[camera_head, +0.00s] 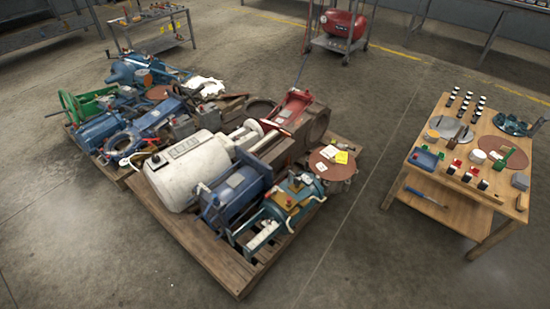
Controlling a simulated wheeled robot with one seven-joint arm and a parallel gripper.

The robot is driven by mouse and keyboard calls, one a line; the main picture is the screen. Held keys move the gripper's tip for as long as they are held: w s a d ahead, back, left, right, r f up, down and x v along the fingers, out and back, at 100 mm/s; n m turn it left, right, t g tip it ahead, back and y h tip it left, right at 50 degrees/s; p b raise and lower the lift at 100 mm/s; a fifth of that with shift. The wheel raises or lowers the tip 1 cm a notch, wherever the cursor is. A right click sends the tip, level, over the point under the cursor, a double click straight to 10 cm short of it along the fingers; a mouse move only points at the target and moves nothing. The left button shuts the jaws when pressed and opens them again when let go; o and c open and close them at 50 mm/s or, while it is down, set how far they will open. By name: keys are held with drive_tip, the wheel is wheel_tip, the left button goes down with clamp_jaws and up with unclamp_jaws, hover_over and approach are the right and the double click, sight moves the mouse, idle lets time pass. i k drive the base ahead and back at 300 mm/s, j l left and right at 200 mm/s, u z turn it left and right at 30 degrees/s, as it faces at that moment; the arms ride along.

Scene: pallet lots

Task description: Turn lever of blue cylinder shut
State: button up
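My gripper is not in view. Two pallets hold heavy used machine parts, and several are blue. A blue rounded cylinder-like body (124,70) lies at the back of the left pallet. A blue ribbed motor-like part (236,192) lies at the front of the right pallet, beside a large white tank (184,168). A teal part (292,202) with a yellowish top is to its right. I cannot tell which of these is the blue cylinder of the task. Its lever is too small to make out, and so is the lever's position.
The right pallet (240,285) nearly touches the left one. A wooden table (415,160) with many small items stands at right. A cart with a red tank (343,24) and a metal rack (152,28) are behind. The floor between pallets and table is clear.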

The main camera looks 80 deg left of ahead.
sight(199, 190)
drive_tip(key=i+u, duration=0.4)
drive_tip(key=i+l+u, duration=0.15)
drive_tip(key=i+u, duration=0.25)
drive_tip(key=i+j+u, duration=0.1)
drive_tip(key=i+u, duration=0.2)
drive_tip(key=u, duration=0.2)
drive_tip(key=i+u, duration=0.25)
drive_tip(key=u, duration=0.2)
drive_tip(key=i+l+u, duration=0.1)
drive_tip(key=i+u, duration=0.2)
drive_tip(key=u, duration=0.2)
drive_tip(key=i+l+u, duration=0.25)
drive_tip(key=u, duration=0.2)
drive_tip(key=i+l+u, duration=0.1)
drive_tip(key=i+u, duration=0.15)
drive_tip(key=u, duration=0.15)
drive_tip(key=i+l+u, duration=0.2)
drive_tip(key=u, duration=0.2)
drive_tip(key=i+l+u, duration=0.25)
drive_tip(key=u, duration=0.15)
drive_tip(key=i+l+u, duration=0.15)
drive_tip(key=l+u, duration=0.25)
drive_tip(key=i+l+u, duration=0.1)
drive_tip(key=l+u, duration=0.15)
drive_tip(key=u, duration=0.2)
